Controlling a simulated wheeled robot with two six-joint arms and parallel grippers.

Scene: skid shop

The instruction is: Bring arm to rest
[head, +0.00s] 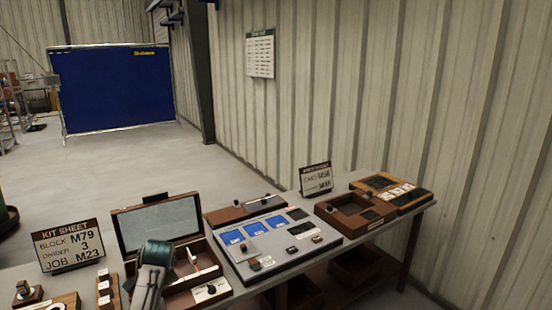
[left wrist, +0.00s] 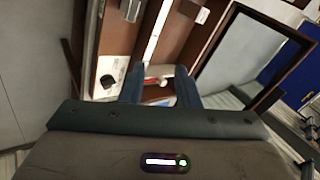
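My left arm (head: 152,274) reaches in from the bottom of the head view, in front of the open wooden box (head: 181,299). In the left wrist view my left gripper (left wrist: 158,78) has its two dark fingers apart, with nothing held between them. The box's compartments (left wrist: 176,47) and raised lid lie beyond the fingers. A small red and white thing (left wrist: 154,82) shows in the gap, too small to name. My right gripper is in neither view.
The bench holds a kit sheet sign (head: 70,247), a grey panel with blue squares (head: 312,257), a wooden tray (head: 327,215) and a second sign (head: 316,179). Small wooden blocks stand at front left. A corrugated wall (head: 350,90) rises behind the bench. Open floor (head: 110,165) lies beyond it at left.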

